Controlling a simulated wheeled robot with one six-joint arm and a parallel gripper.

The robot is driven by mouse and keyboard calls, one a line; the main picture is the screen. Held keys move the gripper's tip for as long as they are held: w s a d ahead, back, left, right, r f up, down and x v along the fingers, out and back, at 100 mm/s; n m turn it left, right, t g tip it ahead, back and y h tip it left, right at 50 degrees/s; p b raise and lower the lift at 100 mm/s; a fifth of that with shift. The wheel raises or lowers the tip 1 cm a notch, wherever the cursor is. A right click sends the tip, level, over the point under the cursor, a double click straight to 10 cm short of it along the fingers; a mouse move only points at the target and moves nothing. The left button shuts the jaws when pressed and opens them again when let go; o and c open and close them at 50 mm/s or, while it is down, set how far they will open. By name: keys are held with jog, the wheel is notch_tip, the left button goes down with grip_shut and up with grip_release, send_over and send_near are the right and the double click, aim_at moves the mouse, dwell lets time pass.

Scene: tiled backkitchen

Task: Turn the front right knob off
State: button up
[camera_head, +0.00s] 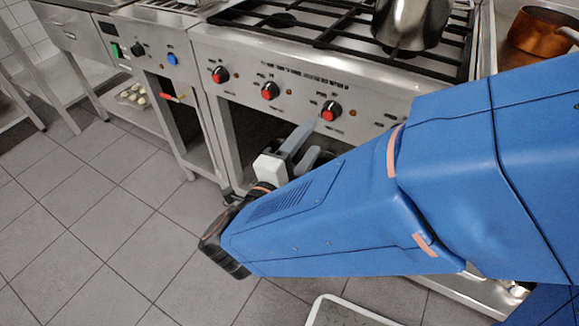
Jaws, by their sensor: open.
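The steel stove (370,95) has a front panel with a row of red and black knobs. The left visible knob (220,74), the middle one (270,90) and the rightmost visible one (331,110) are in view. My blue arm covers the panel further right, so any knob there is hidden. My gripper (316,138) is open, its grey fingers pointing toward the panel, just below and left of the rightmost visible knob. Nothing shows between the fingers. I cannot tell whether a fingertip touches the panel.
A steel pot (410,22) stands on the black grate (300,25). A copper pan (540,35) sits at the far right. A steel unit with a blue knob (172,59) adjoins the stove on the left. The tiled floor (110,200) at left is clear.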

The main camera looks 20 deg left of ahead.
jog(key=s, duration=0.8)
jog(key=shift+a, duration=0.35)
